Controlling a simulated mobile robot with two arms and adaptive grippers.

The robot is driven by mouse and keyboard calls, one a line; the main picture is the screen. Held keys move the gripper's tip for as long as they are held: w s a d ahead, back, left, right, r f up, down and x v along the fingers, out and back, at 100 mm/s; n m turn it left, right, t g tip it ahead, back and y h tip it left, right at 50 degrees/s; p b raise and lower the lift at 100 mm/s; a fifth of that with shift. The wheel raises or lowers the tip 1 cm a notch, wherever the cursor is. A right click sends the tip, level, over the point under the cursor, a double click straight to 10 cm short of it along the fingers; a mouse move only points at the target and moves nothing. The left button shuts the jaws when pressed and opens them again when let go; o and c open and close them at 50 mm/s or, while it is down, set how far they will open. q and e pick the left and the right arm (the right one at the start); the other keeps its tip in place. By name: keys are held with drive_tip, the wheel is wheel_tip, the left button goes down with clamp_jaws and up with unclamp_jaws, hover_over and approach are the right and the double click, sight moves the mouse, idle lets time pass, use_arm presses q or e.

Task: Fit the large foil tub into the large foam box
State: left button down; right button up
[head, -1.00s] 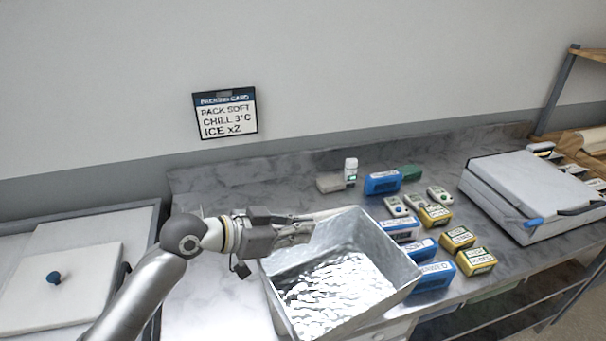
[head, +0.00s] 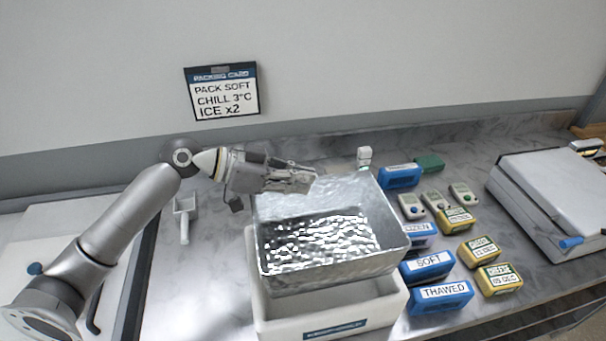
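The large foil tub (head: 330,262) is a shiny, open, empty silver pan in the middle of the head view. My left gripper (head: 312,180) is at its far rim, with the fingers at the rim's edge; they look closed on it. The white large foam box (head: 325,316) stands open on the counter below the tub, with a blue label on its front. The tub is above the box and set toward its back, covering much of the opening. Whether the tub touches the box walls is hard to tell. My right gripper is not in view.
Blue blocks marked SOFT (head: 427,267) and THAWED (head: 440,297), yellow blocks (head: 498,279) and small white devices (head: 411,206) stand right of the box. A closed grey-white case (head: 555,200) is farther right. A white scoop (head: 184,215) lies left.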

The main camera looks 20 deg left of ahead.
sight(300, 200)
use_arm(q)
drive_tip(key=shift+f+b, duration=0.5)
drive_tip(key=shift+f, duration=0.35)
wheel_tip(300, 200, down, 3)
drive_tip(key=shift+w+f+b, duration=0.1)
drive_tip(key=shift+b, duration=1)
drive_tip(key=shift+f+b, duration=0.5)
drive_tip(key=shift+f, duration=0.05)
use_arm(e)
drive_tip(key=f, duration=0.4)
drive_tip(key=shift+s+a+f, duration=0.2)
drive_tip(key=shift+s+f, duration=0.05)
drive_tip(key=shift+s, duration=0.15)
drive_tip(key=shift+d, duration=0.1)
